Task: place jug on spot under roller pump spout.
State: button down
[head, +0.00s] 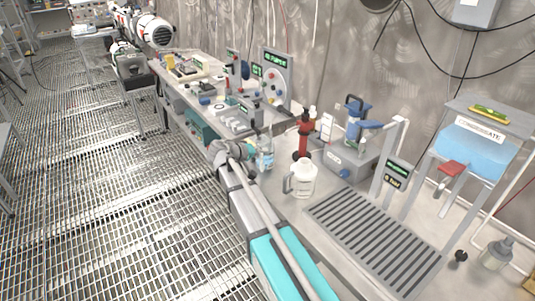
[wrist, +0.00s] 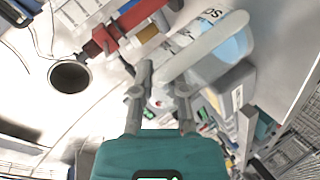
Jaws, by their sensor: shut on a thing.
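The jug (head: 264,157) is clear, with blue on its side, and stands about upright at the front edge of the bench in the head view. In the wrist view its pale curved handle (wrist: 205,47) passes between my fingers, with dark lettering and blue behind it. My gripper (head: 243,150) is shut on this handle; the fingers also show in the wrist view (wrist: 162,90). Whether the jug touches the bench is unclear. The roller pump (head: 275,80), with a round pale face and green display, stands farther back along the bench. Its spout and the spot are not clear.
A white handled container (head: 302,178) stands to the right of the jug. A slatted drain (head: 375,240) lies at right. Small items crowd the bench (head: 320,215) near the pump.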

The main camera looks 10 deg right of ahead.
jog(key=shift+w+d, duration=0.35)
jog(key=shift+d, duration=0.3)
jog(key=shift+w+d, duration=0.3)
jog(key=shift+d, duration=0.3)
jog(key=shift+s+a+f+b, duration=0.1)
jog(key=shift+a+f+b, duration=0.05)
jog(key=shift+f+b, duration=0.6)
jog(key=shift+f, duration=0.1)
jog(key=c, duration=0.7)
grip_release()
